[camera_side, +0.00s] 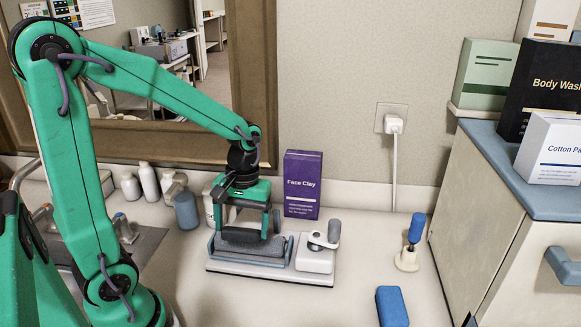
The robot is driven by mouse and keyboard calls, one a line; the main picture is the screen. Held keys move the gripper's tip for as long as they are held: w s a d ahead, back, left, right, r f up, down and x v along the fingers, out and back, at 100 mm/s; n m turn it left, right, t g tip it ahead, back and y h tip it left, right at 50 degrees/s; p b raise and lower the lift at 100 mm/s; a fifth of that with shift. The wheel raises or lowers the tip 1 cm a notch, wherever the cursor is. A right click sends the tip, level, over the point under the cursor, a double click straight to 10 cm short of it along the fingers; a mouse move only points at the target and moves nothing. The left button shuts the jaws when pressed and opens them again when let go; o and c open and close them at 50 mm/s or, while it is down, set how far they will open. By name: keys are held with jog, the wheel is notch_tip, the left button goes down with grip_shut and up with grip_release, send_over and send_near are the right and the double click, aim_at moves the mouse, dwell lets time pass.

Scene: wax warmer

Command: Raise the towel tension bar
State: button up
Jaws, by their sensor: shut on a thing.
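A towel holder (231,265) with a pale base stands on the counter, with a grey rolled towel (262,247) lying between its blue side pieces. A dark tension bar (241,235) lies across the towel's upper left side. My gripper (243,226) points down over the holder and is shut on this bar. Its fingers hide part of the bar, and I cannot tell whether the bar touches the towel. A white block with a round knob and an upright grey handle (334,231) sits at the holder's right end.
A purple Face Clay box (302,185) stands close behind the holder. Several bottles (150,182) stand at the left by the sink.

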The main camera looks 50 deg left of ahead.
jog(key=w+a+r, duration=0.2)
jog(key=r, duration=0.1)
jog(key=w+a+r, duration=0.1)
jog(key=w+r, duration=0.1)
jog(key=shift+a+r, duration=0.2)
jog(key=shift+a, duration=0.1)
jog(key=shift+w+a+r, duration=0.5)
jog(key=shift+w+a, duration=0.1)
jog(key=shift+w, duration=0.05)
jog(key=shift+s+f, duration=0.1)
jog(key=shift+f, duration=0.05)
dwell(0.5)
jog(key=o, duration=1.3)
jog(key=shift+d, duration=0.1)
notch_tip(320, 180, up, 8)
send_over(250, 223)
jog(key=w+a, duration=0.1)
jog(key=w, duration=0.1)
jog(key=shift+a, duration=0.1)
